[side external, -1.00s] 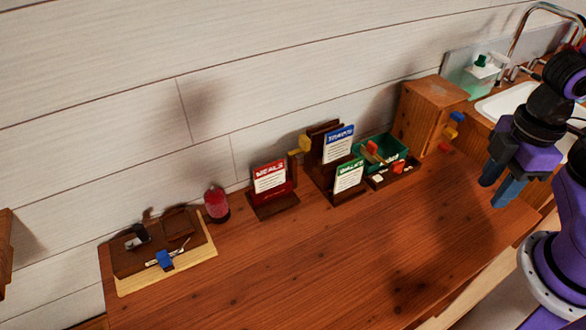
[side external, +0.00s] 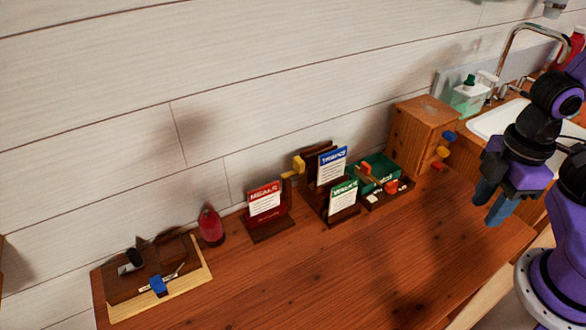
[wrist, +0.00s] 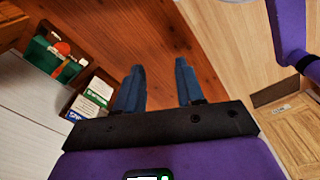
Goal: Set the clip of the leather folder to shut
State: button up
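The leather folder (side external: 118,286) is a dark brown, flat piece on a pale wooden board at the left end of the table. A blue piece (side external: 158,286), which looks like its clip handle, sits at the folder's front with a thin light metal part beside it. Whether the clip is open or shut is too small to tell. My gripper (side external: 488,206) is at the far right, above the table's right end and far from the folder. In the wrist view my gripper (wrist: 158,72) is open, with two blue fingers apart and nothing between them. The folder is not in the wrist view.
A red jar (side external: 211,228) stands right of the folder. A red card stand (side external: 266,206), blue card (side external: 332,166), green card (side external: 344,195) and green tray (side external: 378,175) line the back. A wooden box (side external: 420,132) and sink (side external: 500,118) are at right. The front tabletop is clear.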

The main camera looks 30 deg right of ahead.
jog(key=shift+c, duration=0.8)
notch_tip(320, 180, up, 3)
jog(key=m, duration=1.3)
send_over(298, 160)
notch_tip(298, 160, down, 17)
jog(key=shift+d+r, duration=0.1)
grip_shut()
